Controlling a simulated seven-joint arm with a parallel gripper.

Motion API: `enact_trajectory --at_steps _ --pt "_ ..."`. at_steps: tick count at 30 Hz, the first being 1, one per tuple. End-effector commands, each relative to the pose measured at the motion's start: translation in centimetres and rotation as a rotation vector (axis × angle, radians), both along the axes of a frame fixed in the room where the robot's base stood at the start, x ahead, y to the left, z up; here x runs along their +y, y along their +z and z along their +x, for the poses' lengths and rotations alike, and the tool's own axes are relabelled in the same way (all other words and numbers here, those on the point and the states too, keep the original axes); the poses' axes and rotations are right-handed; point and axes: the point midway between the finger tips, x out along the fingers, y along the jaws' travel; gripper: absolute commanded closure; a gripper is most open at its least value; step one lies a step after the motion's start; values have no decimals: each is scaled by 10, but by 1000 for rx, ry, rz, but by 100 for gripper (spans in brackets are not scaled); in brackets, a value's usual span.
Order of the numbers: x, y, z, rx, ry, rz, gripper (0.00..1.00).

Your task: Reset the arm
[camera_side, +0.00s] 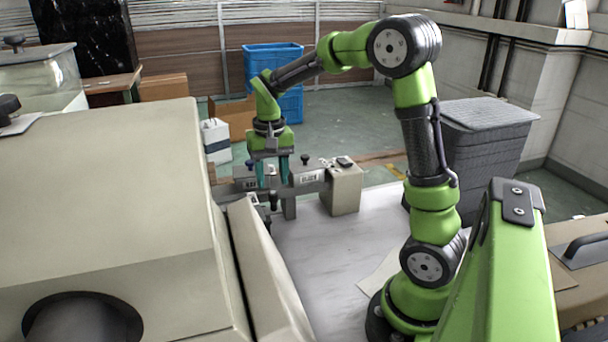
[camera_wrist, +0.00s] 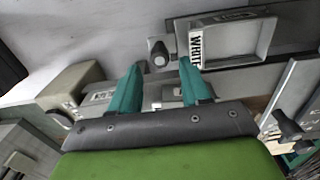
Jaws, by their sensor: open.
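My gripper (camera_side: 273,172) hangs from the bent green and black arm and points down, over the grey fixture (camera_side: 309,180) at the far end of the white table. Its two teal fingers stand apart with nothing between them. In the wrist view my gripper (camera_wrist: 161,80) also shows open and empty. A grey frame with a white label (camera_wrist: 195,47) lies just beyond the fingertips there, with a small round knob (camera_wrist: 159,53) beside it. I cannot tell whether the fingers touch the fixture.
A large beige housing (camera_side: 110,190) fills the left side. A beige box (camera_side: 343,190) stands right of the fixture. A dark grey ribbed bin (camera_side: 482,150) is behind my arm, and a blue crate (camera_side: 290,105) is at the back. The white table (camera_side: 330,250) has free room in its middle.

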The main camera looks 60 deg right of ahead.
Motion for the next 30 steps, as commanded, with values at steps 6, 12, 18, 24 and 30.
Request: enact_trajectory --at_steps 6,12,18,24,30 --pt "0 12 0 -1 0 -1 53" --pt "0 12 0 0 0 0 53" --pt "13 23 -7 -49 30 9 53" --pt "65 59 -40 -239 157 35 53" --pt "115 78 -87 -453 298 47 53"
